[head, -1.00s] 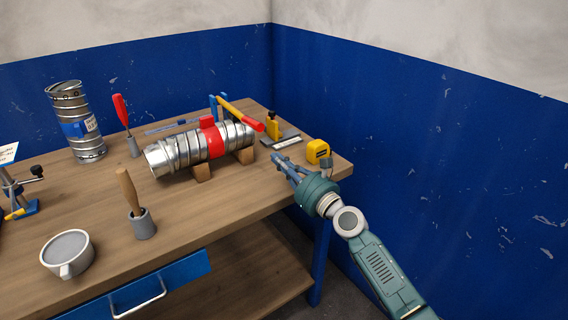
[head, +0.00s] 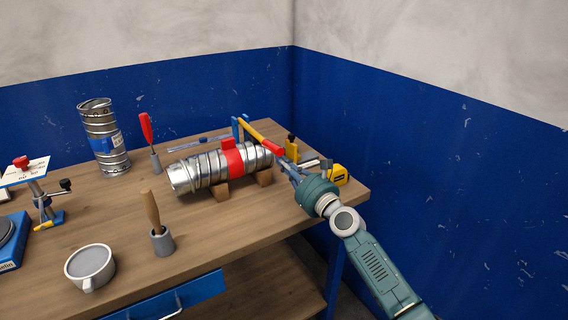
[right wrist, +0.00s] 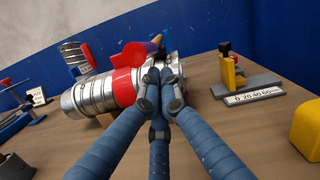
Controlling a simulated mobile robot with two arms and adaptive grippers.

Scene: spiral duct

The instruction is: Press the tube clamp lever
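The tube clamp lever (head: 260,130) is a yellow bar with a red end, rising from a blue bracket (head: 237,128) behind the silver spiral duct. The duct (head: 205,168) lies on wooden blocks with a red band (head: 233,160) around it. In the right wrist view the lever's red end (right wrist: 132,56) shows above the duct (right wrist: 95,96). My right gripper (head: 287,166) is near the lever's red end, at the duct's right end; its fingers partly hide that end. In the right wrist view its fingertips (right wrist: 159,90) are drawn together with nothing seen between them. My left gripper is out of view.
A yellow tape measure (head: 338,174) sits just right of my right gripper. A yellow block on a grey scale plate (right wrist: 250,92) stands behind it. A wooden-handled tool in a cup (head: 160,238) and a grey mug (head: 90,266) stand in front. Blue walls close off the back and right.

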